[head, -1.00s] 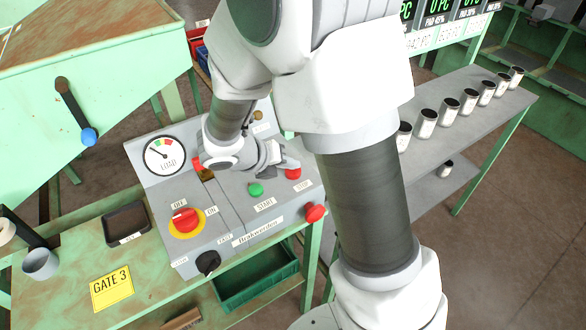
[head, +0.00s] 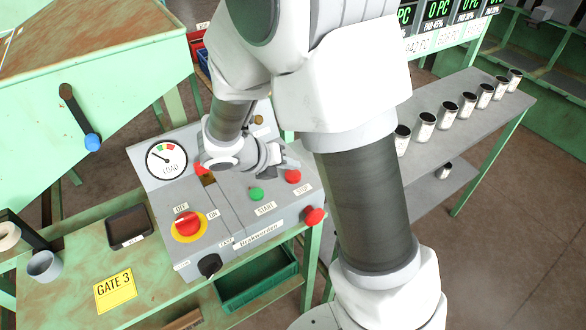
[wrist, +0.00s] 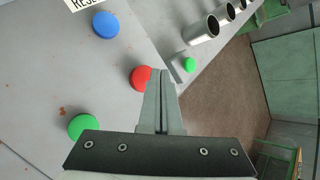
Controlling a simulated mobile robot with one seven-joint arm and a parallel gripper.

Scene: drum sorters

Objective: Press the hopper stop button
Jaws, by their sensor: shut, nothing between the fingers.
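The grey control panel (head: 239,217) carries a red button (head: 293,177) labelled STOP and a green button (head: 257,194) labelled START. My gripper (head: 294,164) is shut and empty, just behind the red STOP button in the head view. In the wrist view, my shut fingertips (wrist: 161,74) overlap the right edge of a red button (wrist: 138,77). A green button (wrist: 82,126) is at lower left there, and a blue button (wrist: 106,25) with a partly cut-off label is at upper left. Contact with the red button cannot be told.
The panel also has a red-and-yellow OFF/ON switch (head: 187,224), a black knob (head: 209,264), a red mushroom knob (head: 314,216) on its edge and a LOAD gauge (head: 166,160). Several cans (head: 425,126) line the grey shelf at right. A green hopper (head: 90,80) stands at left.

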